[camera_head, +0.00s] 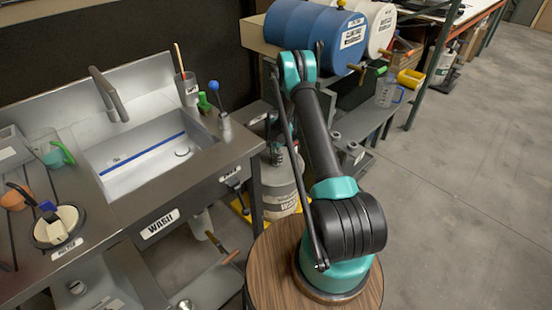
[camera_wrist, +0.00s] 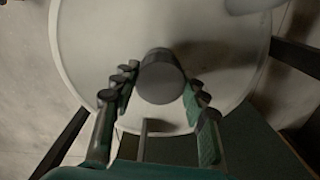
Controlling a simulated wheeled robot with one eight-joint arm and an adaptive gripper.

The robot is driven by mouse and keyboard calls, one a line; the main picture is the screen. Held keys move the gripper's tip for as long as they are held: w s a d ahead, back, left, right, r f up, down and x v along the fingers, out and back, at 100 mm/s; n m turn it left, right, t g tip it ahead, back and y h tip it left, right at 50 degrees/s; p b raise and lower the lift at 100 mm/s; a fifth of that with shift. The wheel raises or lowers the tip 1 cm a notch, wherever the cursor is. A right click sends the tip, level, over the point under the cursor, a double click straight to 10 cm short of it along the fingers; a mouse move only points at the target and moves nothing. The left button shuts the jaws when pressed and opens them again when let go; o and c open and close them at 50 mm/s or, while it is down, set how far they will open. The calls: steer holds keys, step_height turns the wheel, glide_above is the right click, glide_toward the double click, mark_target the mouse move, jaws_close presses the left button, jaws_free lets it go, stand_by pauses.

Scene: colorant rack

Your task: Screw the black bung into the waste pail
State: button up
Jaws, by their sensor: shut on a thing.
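In the wrist view the pail's round pale top (camera_wrist: 95,45) fills most of the picture. The black bung (camera_wrist: 160,77) shows as a dark grey cylinder over the top, near the picture's middle. My gripper (camera_wrist: 158,90) has a finger on each side of the bung and is shut on it. Whether the bung sits in the pail's opening or just above it cannot be told.
The sink bench (camera_head: 180,190) is close on the left, with a blue-knobbed item (camera_head: 223,122) at its corner. Blue (camera_head: 315,35) and white (camera_head: 370,22) drums lie on a rack behind my arm. A grey shelf (camera_head: 365,120) is below them. The floor at right is clear.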

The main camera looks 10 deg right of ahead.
steer(key=o, duration=1.1)
steer(key=n, duration=0.6)
steer(key=shift+n, duration=0.4)
steer(key=n, duration=0.7)
steer(key=shift+c, duration=0.4)
